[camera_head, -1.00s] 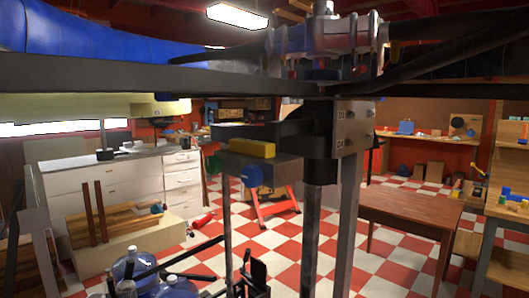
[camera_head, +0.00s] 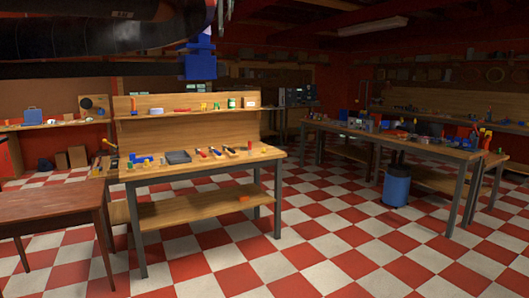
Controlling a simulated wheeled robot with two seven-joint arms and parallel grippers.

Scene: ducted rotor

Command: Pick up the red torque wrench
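On the wooden workbench (camera_head: 205,167) left of centre, several small hand tools lie in a row on the top. One has a red handle (camera_head: 203,153), and a red-tipped tool (camera_head: 230,150) lies to its right. They are too small to tell which, if any, is the red torque wrench. Neither of my grippers shows in the head view.
A brown table (camera_head: 50,204) stands at the left. A long bench (camera_head: 395,139) with tools stands at the right, a blue bin (camera_head: 396,186) beside it. Dark tubes (camera_head: 100,30) and a blue part (camera_head: 198,62) hang overhead. The checkered floor (camera_head: 320,240) in front is clear.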

